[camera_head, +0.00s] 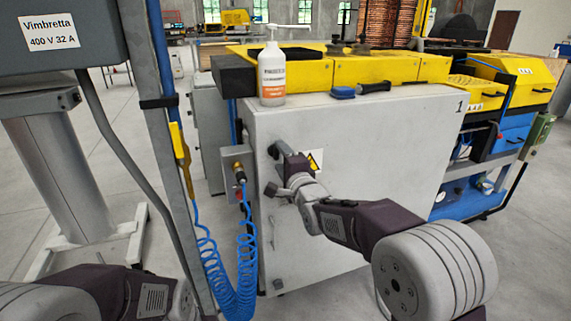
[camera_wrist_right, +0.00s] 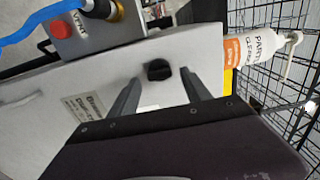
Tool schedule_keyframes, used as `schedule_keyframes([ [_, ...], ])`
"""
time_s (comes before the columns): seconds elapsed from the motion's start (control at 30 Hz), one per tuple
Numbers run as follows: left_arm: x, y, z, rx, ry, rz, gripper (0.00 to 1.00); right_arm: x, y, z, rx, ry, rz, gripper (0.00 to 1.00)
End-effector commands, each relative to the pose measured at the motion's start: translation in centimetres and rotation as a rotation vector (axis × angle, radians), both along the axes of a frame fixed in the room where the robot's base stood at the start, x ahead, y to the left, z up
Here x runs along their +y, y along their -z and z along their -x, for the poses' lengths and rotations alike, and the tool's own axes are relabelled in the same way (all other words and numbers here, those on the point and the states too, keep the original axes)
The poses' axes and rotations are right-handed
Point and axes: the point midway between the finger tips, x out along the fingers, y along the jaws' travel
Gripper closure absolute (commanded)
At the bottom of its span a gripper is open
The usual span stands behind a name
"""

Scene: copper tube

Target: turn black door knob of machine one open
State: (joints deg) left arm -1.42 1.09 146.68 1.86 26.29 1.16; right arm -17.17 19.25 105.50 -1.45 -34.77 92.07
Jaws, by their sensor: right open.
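The black door knob (camera_wrist_right: 159,70) is a small dark knob on the pale door of machine one (camera_head: 360,200), marked "1". In the right wrist view it lies between and just beyond the two fingertips of my right gripper (camera_wrist_right: 161,77). The fingers are open with a gap on each side of the knob; I see no contact. In the head view the right gripper (camera_head: 285,160) is at the door's upper left, by a yellow warning label, and largely hides the knob area. My left arm shows at the bottom left, but its gripper is out of frame.
A box with a red button (camera_head: 239,172) and coiled blue hose (camera_head: 245,260) stand left of the door. A grey post (camera_head: 165,130) stands further left.

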Motion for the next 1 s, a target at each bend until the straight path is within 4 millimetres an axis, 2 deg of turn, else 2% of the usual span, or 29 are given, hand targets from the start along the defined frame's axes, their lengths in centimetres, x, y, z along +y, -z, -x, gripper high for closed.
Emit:
schedule_keyframes([
  [0.2, 0.0, -0.4, 0.0, 0.0, 0.0, 0.0, 0.55, -1.4, -0.1, 4.4, 0.001, 0.001, 0.0, 0.44],
  [0.4, 0.0, -0.5, 0.0, 0.0, 0.0, 0.0, 0.55, -2.3, -0.1, 6.9, 0.0, 0.001, 0.0, 0.44],
  [0.73, 0.0, -0.5, 0.0, 0.0, 0.0, 0.0, 0.55, -2.5, 0.0, 7.1, 0.0, 0.003, 0.0, 0.44],
  [0.77, 0.0, -0.5, 0.0, 0.0, 0.0, 0.0, 0.55, -2.9, 0.0, 7.0, -0.001, 0.011, 0.0, 0.44],
  [0.83, 0.0, -0.5, 0.0, 0.0, 0.0, 0.0, 0.55, -5.3, -0.4, 6.6, -0.006, 0.058, -0.002, 0.44],
  [0.87, 0.0, -0.5, 0.0, 0.0, 0.0, 0.0, 0.55, -7.0, 0.1, 6.7, 0.007, 0.091, 0.0, 0.44],
  [0.9, 0.0, -0.5, 0.0, 0.0, 0.0, 0.0, 0.55, -9.1, 2.2, 7.0, 0.07, 0.131, 0.023, 0.44],
  [0.97, 0.0, -0.5, 0.0, 0.0, 0.0, 0.0, 0.55, -11.6, 6.7, 8.3, 0.203, 0.169, 0.147, 0.44],
  [1.0, 0.0, -0.5, 0.0, 0.0, 0.0, 0.0, 0.55, -13.1, 10.0, 9.7, 0.302, 0.173, 0.263, 0.44],
])
